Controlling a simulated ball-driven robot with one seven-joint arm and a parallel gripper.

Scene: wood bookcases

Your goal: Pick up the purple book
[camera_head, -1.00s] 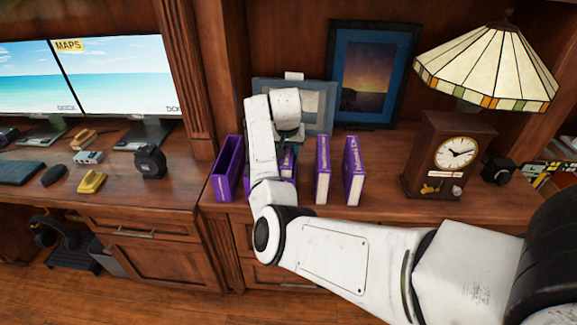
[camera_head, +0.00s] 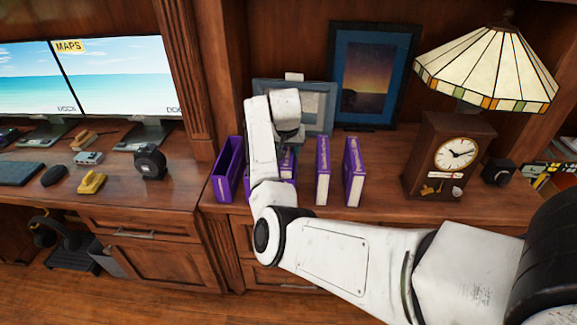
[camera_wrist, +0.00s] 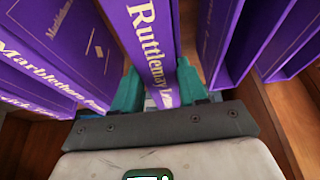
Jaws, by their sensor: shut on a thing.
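A purple book (camera_wrist: 145,30) with gold spine lettering starting "Ruttlem" stands between the teal fingers of my gripper (camera_wrist: 160,90) in the wrist view. The fingers are shut on its two sides near the lower end of the spine in the picture. In the head view, a small part of this book (camera_head: 288,162) shows beside my arm, and my arm hides most of it and the fingertips. Two more purple books (camera_head: 322,170) (camera_head: 353,172) stand upright to the right on the wooden cabinet top.
A purple open-topped holder (camera_head: 228,170) stands to the left. A grey frame (camera_head: 315,95) and a blue-framed picture (camera_head: 372,75) stand behind. A clock (camera_head: 450,155) and lamp (camera_head: 487,70) are at right.

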